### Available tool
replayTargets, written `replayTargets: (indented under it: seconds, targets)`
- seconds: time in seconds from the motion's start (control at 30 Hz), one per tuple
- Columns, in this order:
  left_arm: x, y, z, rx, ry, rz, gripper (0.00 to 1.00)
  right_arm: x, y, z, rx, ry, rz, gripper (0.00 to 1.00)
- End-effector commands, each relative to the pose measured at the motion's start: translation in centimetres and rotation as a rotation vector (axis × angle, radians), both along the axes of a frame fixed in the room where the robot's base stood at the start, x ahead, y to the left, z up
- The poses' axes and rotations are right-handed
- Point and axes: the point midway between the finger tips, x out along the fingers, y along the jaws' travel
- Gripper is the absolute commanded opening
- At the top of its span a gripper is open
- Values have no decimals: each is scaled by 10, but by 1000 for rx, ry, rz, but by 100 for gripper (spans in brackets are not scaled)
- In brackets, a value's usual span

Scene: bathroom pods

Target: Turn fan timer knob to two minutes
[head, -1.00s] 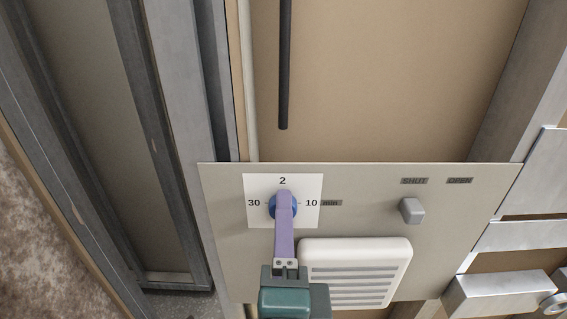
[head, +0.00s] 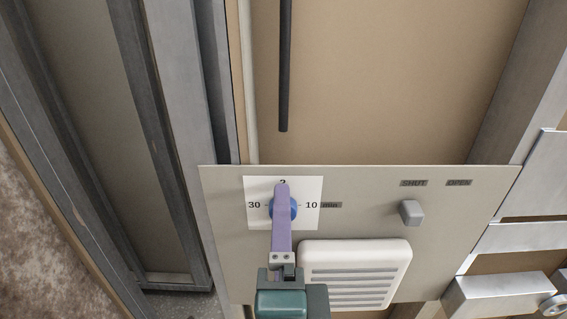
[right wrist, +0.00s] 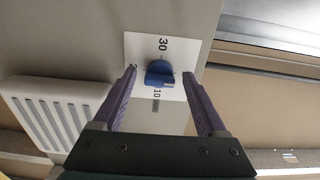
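In the right wrist view the knob (right wrist: 158,79) shows between the two spread purple fingers of my right gripper (right wrist: 160,73), with gaps at both sides. The gripper is open and empty. I cannot tell for sure which mark the knob points to. My left gripper is out of view.
The grey panel (head: 370,190) also carries a small grey knob (head: 411,212) under SHUT and OPEN labels. A white louvred vent (head: 355,252) is just right of my right gripper. A black rod (head: 284,70) hangs above the panel. Metal framing stands at left.

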Motion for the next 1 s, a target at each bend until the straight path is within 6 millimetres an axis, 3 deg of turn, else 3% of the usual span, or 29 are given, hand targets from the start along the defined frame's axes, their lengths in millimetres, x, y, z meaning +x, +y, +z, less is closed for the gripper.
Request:
replayTargets:
  seconds: [0.3,0.7,1.0]
  targets:
    - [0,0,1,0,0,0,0,-6,-1,0,0,2,0,75]
    - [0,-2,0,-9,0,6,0,-81,0,-2,1,4,0,75]
    - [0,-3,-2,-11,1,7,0,-100,0,0,0,0,0,75]
